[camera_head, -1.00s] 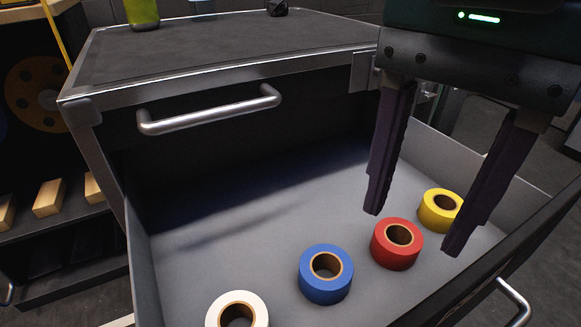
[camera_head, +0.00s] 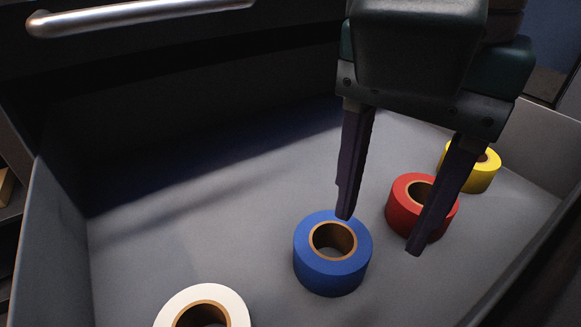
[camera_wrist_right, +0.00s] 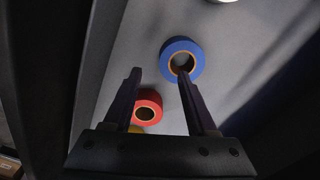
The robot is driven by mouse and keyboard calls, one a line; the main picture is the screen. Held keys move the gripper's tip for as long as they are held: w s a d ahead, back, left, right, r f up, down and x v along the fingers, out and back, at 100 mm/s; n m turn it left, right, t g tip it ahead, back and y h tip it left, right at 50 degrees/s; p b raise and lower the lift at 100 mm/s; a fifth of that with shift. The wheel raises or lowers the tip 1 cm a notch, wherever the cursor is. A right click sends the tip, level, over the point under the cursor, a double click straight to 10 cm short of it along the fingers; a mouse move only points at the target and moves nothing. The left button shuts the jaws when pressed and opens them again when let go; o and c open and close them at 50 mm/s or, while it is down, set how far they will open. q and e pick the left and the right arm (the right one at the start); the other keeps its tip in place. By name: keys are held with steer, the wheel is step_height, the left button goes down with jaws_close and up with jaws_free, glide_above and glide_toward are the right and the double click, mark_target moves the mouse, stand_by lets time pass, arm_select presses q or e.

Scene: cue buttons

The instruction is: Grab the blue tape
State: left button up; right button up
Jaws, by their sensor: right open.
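The blue tape (camera_head: 331,270) is a roll lying flat on the drawer floor, with its brown core facing up. It also shows in the right wrist view (camera_wrist_right: 170,70), beyond my fingertips. My right gripper (camera_head: 380,234) is open and empty, with its fingers pointing down. In the head view its left finger tip is at the back right rim of the blue roll, and its other finger overlaps the red tape (camera_head: 403,213). I cannot tell whether either finger touches a roll. My left gripper is not in view.
A yellow tape (camera_head: 482,177) lies behind the red one at the right. A white tape (camera_head: 237,305) lies at the front left, partly cut off. The grey drawer (camera_head: 62,265) has walls around the rolls. A metal handle (camera_head: 130,16) crosses above. The drawer's left floor is clear.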

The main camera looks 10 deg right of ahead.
mark_target(360, 254)
steer(key=f, duration=0.2)
steer(key=f+b, duration=0.2)
steer(key=f, duration=0.1)
steer(key=shift+w+a+f, duration=0.15)
steer(key=shift+a+f, duration=0.2)
steer(key=shift+a, duration=0.05)
steer(key=shift+f, duration=0.4)
steer(key=shift+c, duration=0.4)
jaws_close()
